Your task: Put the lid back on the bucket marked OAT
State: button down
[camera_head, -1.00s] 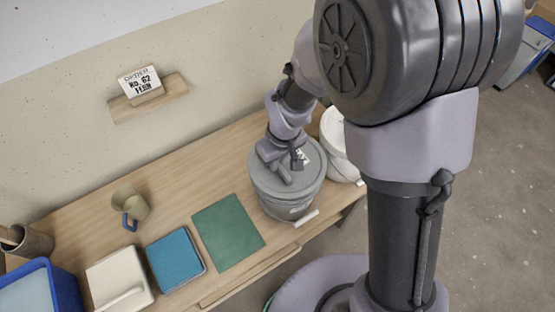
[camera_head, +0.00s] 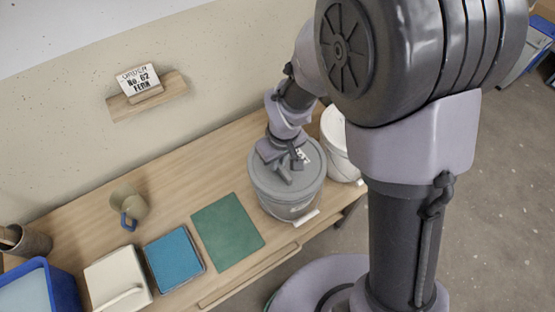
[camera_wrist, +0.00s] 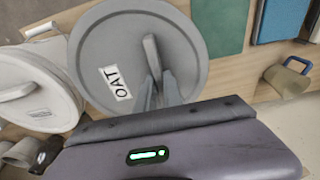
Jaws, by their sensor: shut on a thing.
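A grey lid (camera_head: 312,170) with a white label lies over the top of the grey bucket (camera_head: 273,202) at the table's right part. In the wrist view the lid (camera_wrist: 190,30) is a large grey disc, and its label (camera_wrist: 115,82) reads OAT. My gripper (camera_head: 287,170) is above the lid, shut on the raised bar handle (camera_wrist: 152,52) across its middle. The lid looks level on the bucket, but I cannot tell whether its rim is fully seated. The bucket's front label is too small to read.
A white lidded bucket (camera_head: 338,142) stands close to the right. A wall shelf holds an order card (camera_head: 138,82) reading FERN.

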jog(key=shift+f+b, duration=0.55)
dwell(0.9)
jog(key=c, duration=1.4)
grip_release()
jog(key=shift+o, duration=0.5)
jog(key=o, duration=0.4)
notch_tip(320, 180, up, 7)
jog(key=p, duration=0.5)
jog(key=shift+r+p, duration=0.1)
jog(key=shift+p, duration=0.2)
grip_shut()
